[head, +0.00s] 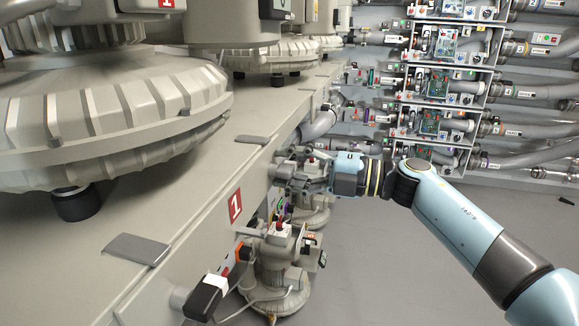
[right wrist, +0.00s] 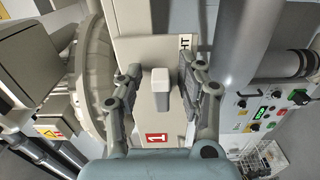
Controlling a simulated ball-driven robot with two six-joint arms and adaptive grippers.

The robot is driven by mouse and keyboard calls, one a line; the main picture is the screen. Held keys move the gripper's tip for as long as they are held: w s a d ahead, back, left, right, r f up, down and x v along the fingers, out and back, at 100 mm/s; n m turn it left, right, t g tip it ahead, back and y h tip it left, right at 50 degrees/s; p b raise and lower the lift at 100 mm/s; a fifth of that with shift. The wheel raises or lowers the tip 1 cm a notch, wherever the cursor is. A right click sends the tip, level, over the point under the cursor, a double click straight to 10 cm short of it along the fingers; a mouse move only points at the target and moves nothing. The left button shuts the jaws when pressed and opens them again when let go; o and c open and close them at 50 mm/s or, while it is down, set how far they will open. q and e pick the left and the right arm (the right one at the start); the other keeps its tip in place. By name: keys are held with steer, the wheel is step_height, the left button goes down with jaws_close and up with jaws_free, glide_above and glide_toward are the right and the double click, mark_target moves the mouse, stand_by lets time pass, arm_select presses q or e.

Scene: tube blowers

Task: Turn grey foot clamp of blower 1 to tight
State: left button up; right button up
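In the right wrist view a pale grey clamp handle (right wrist: 160,88) stands out from a light panel, between the fingers of my right gripper (right wrist: 160,82). The fingers are apart, with a visible gap on each side of the handle. Black lettering ending in "HT" is by the right finger; the rest is hidden. A red label 1 (right wrist: 156,138) is below the handle. In the head view my right gripper (head: 290,172) is at the side of the long beige base (head: 185,215), near its red label 1 (head: 235,206). The handle is hidden there. My left gripper is out of view.
Large ribbed blower housings (head: 110,110) stand on the base. A smaller unit (head: 280,262) with cables sits below my right gripper. A rack of panels and pipes (head: 440,85) is at the back.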

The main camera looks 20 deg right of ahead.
steer(key=v, duration=1.2)
